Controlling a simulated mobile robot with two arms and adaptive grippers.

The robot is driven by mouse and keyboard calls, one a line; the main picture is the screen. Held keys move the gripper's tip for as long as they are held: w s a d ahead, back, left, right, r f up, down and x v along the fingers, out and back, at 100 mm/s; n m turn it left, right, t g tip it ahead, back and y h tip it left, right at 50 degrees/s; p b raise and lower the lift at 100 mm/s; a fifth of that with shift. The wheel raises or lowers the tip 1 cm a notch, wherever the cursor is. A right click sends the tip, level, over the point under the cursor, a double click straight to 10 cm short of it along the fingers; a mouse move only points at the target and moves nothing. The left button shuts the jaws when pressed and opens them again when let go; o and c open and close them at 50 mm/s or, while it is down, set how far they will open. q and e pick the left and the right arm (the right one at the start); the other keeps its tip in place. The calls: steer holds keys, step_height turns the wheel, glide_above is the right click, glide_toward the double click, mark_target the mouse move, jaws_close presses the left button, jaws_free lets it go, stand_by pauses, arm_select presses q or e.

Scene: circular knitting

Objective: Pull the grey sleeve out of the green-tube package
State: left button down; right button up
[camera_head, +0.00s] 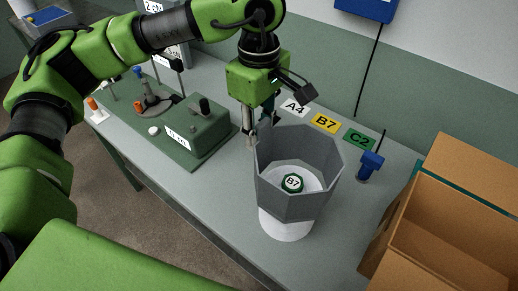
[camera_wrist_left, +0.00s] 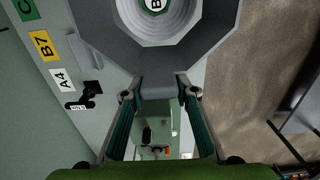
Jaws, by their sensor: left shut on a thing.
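The grey sleeve (camera_head: 285,205) is an eight-sided open collar around the white yarn package (camera_head: 287,226). The package's lower part shows below the sleeve, and its top lies down inside it. The green tube (camera_head: 292,183) with a B7 label sits in the package's middle; it also shows at the top edge of the left wrist view (camera_wrist_left: 156,5). My left gripper (camera_head: 255,139) points down at the sleeve's left rim and is shut on its wall. In the left wrist view the sleeve's edge (camera_wrist_left: 158,88) lies between the fingertips (camera_wrist_left: 160,95). My right gripper is not in view.
A green fixture (camera_head: 196,135) with a knob stands left on the grey table. Labels A4 (camera_head: 295,107), B7 (camera_head: 326,122) and C2 (camera_head: 359,139) lie along the back. A blue device (camera_head: 370,165) stands right of the sleeve. An open cardboard box (camera_head: 440,235) is at the right.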

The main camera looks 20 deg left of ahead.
arm_select(q)
step_height(320, 180, up, 7)
steer(key=p, duration=0.1)
steer(key=shift+f, duration=0.15)
stand_by(0.3)
steer(key=shift+r+p, duration=1)
steer(key=shift+r, duration=0.5)
step_height(320, 180, up, 3)
steer(key=shift+p, duration=0.9)
